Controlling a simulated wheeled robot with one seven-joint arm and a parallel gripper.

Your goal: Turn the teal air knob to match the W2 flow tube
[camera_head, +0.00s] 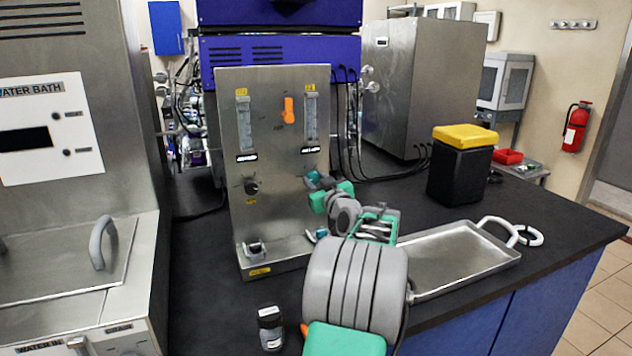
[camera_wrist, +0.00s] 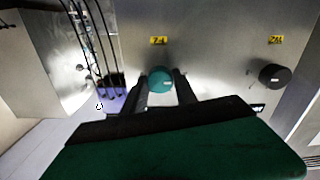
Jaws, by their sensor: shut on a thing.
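The teal air knob (camera_wrist: 160,79) sits on the steel panel (camera_head: 275,150), low on its right side. My gripper (camera_wrist: 161,88) is shut on the knob, one finger on each side of it, as the wrist view shows. In the head view my gripper (camera_head: 322,188) reaches the panel from the front right and hides most of the knob. Two flow tubes stand upright high on the panel, a left one (camera_head: 244,122) and a right one (camera_head: 311,117). Their labels and float levels are too small to read.
A black knob (camera_head: 251,187) is on the panel's left side, and an orange lever (camera_head: 288,110) is between the tubes. A metal tray (camera_head: 455,262) lies right of my arm. A black bin with a yellow lid (camera_head: 464,138) stands behind it. A small dark container (camera_head: 270,328) stands in front.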

